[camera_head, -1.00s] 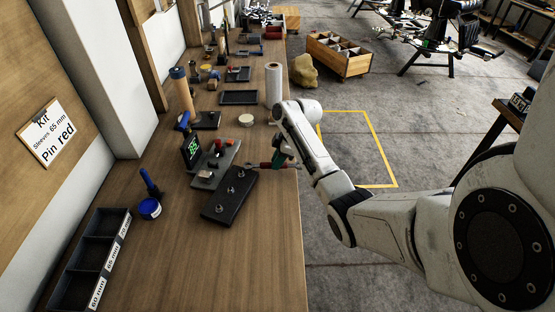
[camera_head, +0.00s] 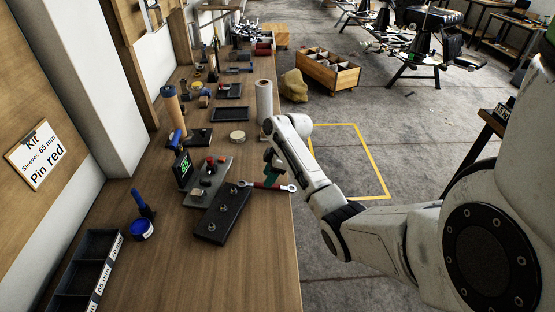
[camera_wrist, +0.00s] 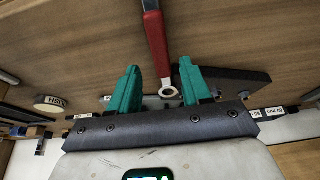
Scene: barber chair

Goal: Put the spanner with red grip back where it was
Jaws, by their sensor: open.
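The spanner with red grip (camera_head: 272,185) lies across the right edge area of the workbench, beside the right end of the black plate with pegs (camera_head: 222,213). Its ring end points right, to the bench edge. My gripper (camera_head: 269,170) is at the spanner with its teal fingers apart. In the wrist view the spanner's red handle (camera_wrist: 156,42) runs from the top edge down between the open fingers, its ring end low between them. I cannot tell whether the fingers touch it.
A grey fixture (camera_head: 208,182) with red knobs and a green display (camera_head: 183,170) stand left of the plate.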

